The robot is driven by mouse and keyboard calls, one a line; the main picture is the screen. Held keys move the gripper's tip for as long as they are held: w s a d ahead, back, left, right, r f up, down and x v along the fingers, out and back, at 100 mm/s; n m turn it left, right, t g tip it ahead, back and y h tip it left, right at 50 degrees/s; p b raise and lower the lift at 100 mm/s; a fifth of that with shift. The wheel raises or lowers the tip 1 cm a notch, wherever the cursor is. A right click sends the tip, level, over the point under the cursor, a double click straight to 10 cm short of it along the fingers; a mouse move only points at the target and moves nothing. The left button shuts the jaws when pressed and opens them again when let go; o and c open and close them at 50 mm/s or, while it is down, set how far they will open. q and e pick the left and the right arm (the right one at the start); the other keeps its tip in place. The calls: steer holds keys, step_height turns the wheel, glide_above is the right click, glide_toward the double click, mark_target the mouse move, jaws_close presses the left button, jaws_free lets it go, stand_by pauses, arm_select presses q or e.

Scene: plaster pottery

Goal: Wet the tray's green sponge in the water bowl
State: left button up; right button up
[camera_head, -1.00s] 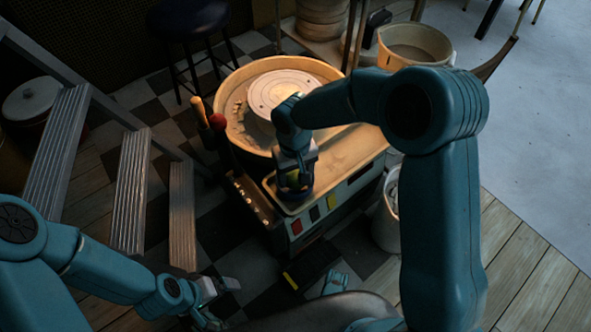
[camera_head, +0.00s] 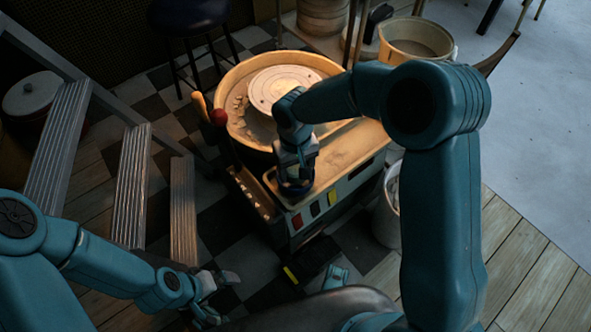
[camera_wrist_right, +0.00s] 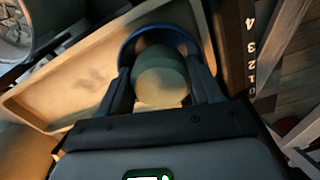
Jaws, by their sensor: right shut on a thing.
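My right gripper (camera_head: 295,184) points down over the front of the tray (camera_head: 335,163). In the right wrist view its two fingers (camera_wrist_right: 162,92) are shut on the green sponge (camera_wrist_right: 161,75), which looks rounded and dull green, paler at its near end. The sponge is down inside the blue water bowl (camera_wrist_right: 158,33), whose rim curves around it and the fingertips. The bowl also shows as a dark blue rim under the gripper in the head view (camera_head: 297,192). The water itself is hidden. My left gripper (camera_head: 217,298) is empty and open at lower left, away from the tray.
The pottery wheel (camera_head: 283,88) stands just behind the tray. Tools with wooden and red handles (camera_head: 219,118) stand at its left. A pale bucket (camera_head: 387,215) is right of the cabinet. Steps (camera_head: 130,190) rise at left, and a stool (camera_head: 190,15) stands behind.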

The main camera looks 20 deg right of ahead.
mark_target(296, 167)
steer(key=shift+r+p, duration=1.7)
steer(key=shift+r, duration=0.95)
step_height(296, 167, up, 4)
steer(key=p, duration=0.3)
stand_by(0.4)
